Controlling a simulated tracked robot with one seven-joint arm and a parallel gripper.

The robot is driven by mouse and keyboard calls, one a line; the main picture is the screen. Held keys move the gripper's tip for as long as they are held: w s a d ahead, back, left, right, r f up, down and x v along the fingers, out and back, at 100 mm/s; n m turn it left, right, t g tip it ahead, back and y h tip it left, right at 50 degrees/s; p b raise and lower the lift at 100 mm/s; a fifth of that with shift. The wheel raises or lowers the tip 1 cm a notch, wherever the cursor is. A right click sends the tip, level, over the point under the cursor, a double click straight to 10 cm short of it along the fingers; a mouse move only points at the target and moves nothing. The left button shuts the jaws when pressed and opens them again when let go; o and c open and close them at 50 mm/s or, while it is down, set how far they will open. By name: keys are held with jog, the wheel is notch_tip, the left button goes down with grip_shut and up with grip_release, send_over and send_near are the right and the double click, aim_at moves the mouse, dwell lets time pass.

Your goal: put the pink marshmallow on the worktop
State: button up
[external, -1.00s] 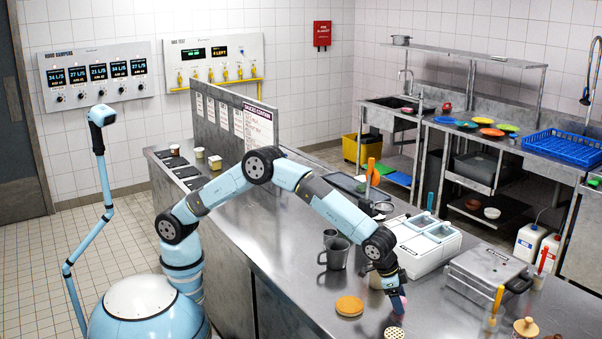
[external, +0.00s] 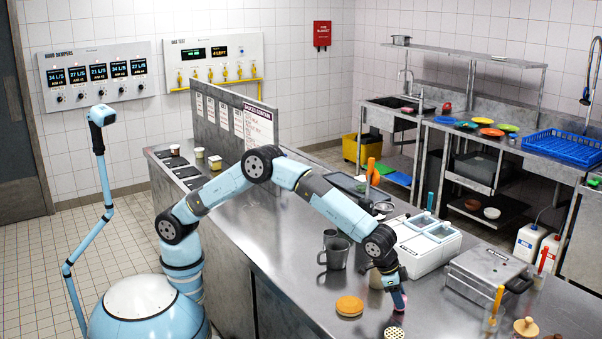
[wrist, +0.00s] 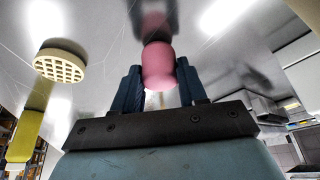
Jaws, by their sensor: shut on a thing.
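The pink marshmallow (wrist: 158,68) is between the two dark fingers of my gripper (wrist: 160,86) in the wrist view, and its far end sticks out past the fingertips. In the external view my gripper (external: 397,292) points down at the steel worktop (external: 300,285), with a bit of the pink marshmallow (external: 402,298) showing at its tip. A darker pink reflection lies right beyond the marshmallow in the wrist view. The marshmallow is very close to the worktop; I cannot tell whether it touches.
A round tan item (external: 349,305) and a perforated disc (external: 393,333) lie near my gripper. A white unit with bins (external: 425,245) and a grey lidded appliance (external: 490,272) stand to the right.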

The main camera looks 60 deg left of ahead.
notch_tip(320, 180, up, 3)
jog(key=shift+f, duration=0.15)
jog(key=s+a+r, duration=0.8)
jog(key=a+r, duration=0.1)
jog(key=a, duration=0.2)
jog(key=shift+s+r, duration=0.25)
jog(key=shift+s, duration=0.05)
